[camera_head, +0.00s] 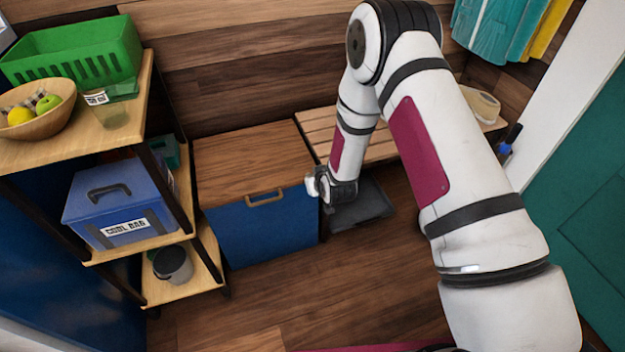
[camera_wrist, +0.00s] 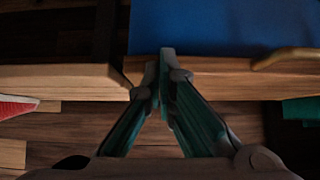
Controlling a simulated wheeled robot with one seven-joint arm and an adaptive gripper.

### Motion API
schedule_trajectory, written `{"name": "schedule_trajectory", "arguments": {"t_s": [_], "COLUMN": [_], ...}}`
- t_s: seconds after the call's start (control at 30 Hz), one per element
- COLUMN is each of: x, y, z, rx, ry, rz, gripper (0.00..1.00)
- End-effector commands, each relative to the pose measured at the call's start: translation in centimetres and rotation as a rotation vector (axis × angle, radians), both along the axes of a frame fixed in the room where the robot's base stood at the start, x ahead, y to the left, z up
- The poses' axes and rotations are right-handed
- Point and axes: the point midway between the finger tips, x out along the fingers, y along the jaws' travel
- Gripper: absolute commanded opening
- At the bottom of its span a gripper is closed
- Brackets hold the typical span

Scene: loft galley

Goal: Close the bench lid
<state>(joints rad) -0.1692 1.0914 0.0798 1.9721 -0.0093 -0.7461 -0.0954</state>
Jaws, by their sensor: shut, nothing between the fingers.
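The bench has a wooden lid (camera_head: 250,155) and a blue front (camera_head: 262,235). A pale looped handle (camera_head: 265,198) sits at the lid's front edge. The lid looks flat or nearly flat over the bench; I cannot tell whether a gap is left under it. My gripper (camera_head: 322,187) is at the right end of the lid's front edge, to the right of the handle. In the wrist view my gripper (camera_wrist: 160,70) is shut and empty, its tips at the wooden edge (camera_wrist: 225,78) beside the blue panel (camera_wrist: 230,25). The handle (camera_wrist: 285,58) shows at the right. Contact is unclear.
A slatted bench (camera_head: 365,150) stands to the right, with a dark tray (camera_head: 362,207) low in front. A shelf (camera_head: 150,250) on the left holds a blue box (camera_head: 118,200), a green crate (camera_head: 80,50) and a fruit bowl (camera_head: 20,125). The floor (camera_head: 290,300) in front is clear.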

Motion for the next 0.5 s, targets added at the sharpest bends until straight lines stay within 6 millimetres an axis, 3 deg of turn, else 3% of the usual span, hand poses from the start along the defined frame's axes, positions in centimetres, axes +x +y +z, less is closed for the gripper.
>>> {"name": "schedule_trajectory", "arguments": {"t_s": [0.27, 0.5], "x": [-0.3, -2.3], "y": [-0.1, -0.7], "z": [-0.4, 1.8], "rx": [-0.003, -0.002], "ry": [0.011, 0.007], "rz": [0.0, 0.0], "gripper": [0.0, 0.0]}}
